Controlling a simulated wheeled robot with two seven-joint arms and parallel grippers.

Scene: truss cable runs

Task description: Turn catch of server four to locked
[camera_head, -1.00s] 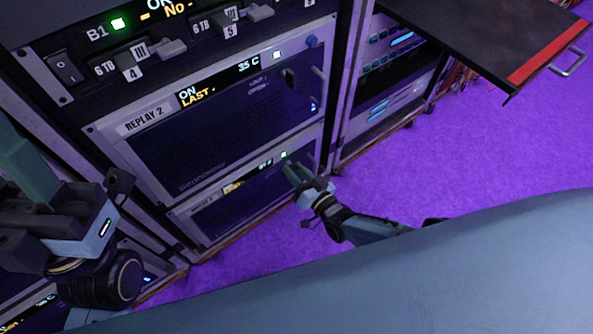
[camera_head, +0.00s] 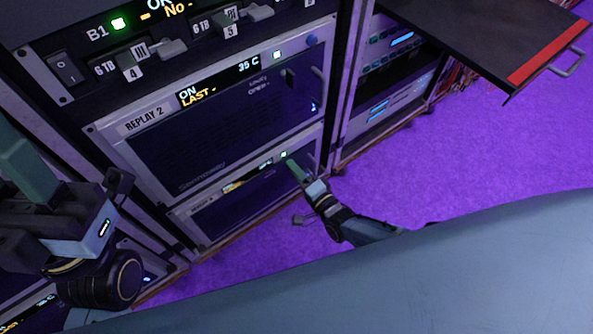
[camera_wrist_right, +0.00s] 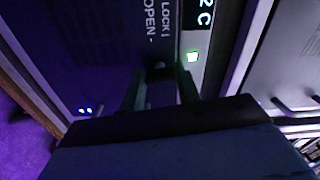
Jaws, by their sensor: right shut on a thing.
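The lower server (camera_head: 250,195) sits in the rack under the one marked REPLAY 2; its own label is too small to read surely. My right gripper (camera_head: 294,167) is at its upper right front. In the right wrist view the gripper (camera_wrist_right: 160,92) has its two green fingers on either side of a small dark catch (camera_wrist_right: 158,72), shut on it. The words LOCK and OPEN stand beside the catch on the panel (camera_wrist_right: 90,55). The fingers partly hide the catch, so its exact angle is unclear. My left gripper (camera_head: 22,165) is at the left edge, away from this server; its finger gap is unclear.
The REPLAY 2 server (camera_head: 215,125) is just above, with its own dark catch (camera_head: 289,78) and a handle. A dark shelf with a red edge (camera_head: 548,52) juts out at upper right. The purple floor (camera_head: 480,160) to the right is clear.

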